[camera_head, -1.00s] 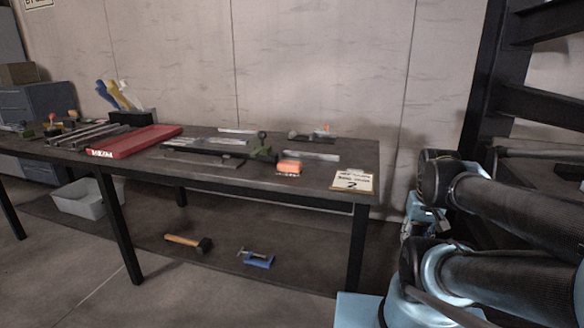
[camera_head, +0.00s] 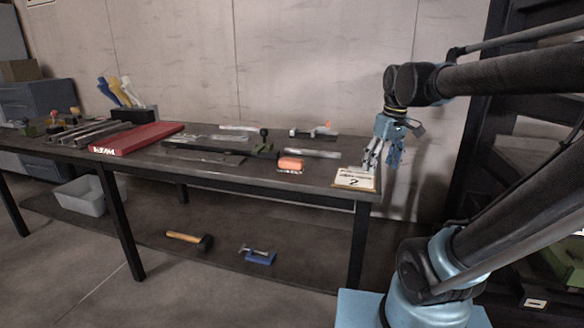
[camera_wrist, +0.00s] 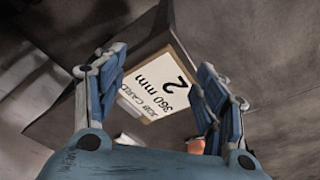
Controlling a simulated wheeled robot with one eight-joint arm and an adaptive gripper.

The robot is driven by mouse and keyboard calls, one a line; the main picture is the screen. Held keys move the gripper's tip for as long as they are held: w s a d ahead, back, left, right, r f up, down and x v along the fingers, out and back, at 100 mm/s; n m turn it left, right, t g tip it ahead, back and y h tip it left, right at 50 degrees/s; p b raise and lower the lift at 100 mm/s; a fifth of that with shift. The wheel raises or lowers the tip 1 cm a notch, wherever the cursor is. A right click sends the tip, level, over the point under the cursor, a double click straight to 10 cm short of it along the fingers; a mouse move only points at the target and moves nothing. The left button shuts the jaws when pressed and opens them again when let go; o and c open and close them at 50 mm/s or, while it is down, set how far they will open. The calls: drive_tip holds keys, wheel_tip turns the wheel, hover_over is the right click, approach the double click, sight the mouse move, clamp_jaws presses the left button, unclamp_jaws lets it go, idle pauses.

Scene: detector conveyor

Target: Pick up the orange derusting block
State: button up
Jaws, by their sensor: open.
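The orange derusting block (camera_head: 290,163) lies on the dark workbench (camera_head: 322,184), near its front edge and left of the job card. A small part of an orange thing, likely the block, shows low in the wrist view (camera_wrist: 196,146), partly hidden by a finger. My gripper (camera_head: 382,166) hangs by the right end of the bench, above and beside the job card, to the right of the block and apart from it. In the wrist view my gripper (camera_wrist: 160,85) has its fingers spread, with nothing held between them.
The job card (camera_head: 354,179) sits at the bench's right corner. Metal bars, a vise-like tool (camera_head: 263,143) and a red case (camera_head: 138,138) lie farther left. A hammer (camera_head: 188,239) and a blue clamp (camera_head: 258,257) lie below the bench.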

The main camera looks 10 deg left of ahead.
drive_tip(key=w+a+r+n, duration=0.3)
drive_tip(key=w+a+r, duration=0.1)
drive_tip(key=a, duration=0.5)
drive_tip(key=w+a+r+n+g, duration=0.1)
drive_tip(key=w+a+r+n, duration=0.2)
drive_tip(key=a, duration=0.6)
drive_tip(key=w+a+r+n, duration=0.3)
drive_tip(key=w+a+r, duration=0.1)
drive_tip(key=a, duration=0.5)
hover_over(292, 160)
drive_tip(key=shift+n+g, duration=0.3)
drive_tip(key=f, duration=1.2)
drive_tip(key=shift+w+d, duration=0.35)
drive_tip(key=shift+d, duration=0.05)
drive_tip(key=f, duration=0.2)
drive_tip(key=a+f, duration=0.1)
drive_tip(key=f, duration=0.1)
drive_tip(key=shift+s, duration=0.1)
drive_tip(key=shift+f, duration=0.65)
drive_tip(key=shift+f, duration=0.25)
drive_tip(key=c, duration=1.1)
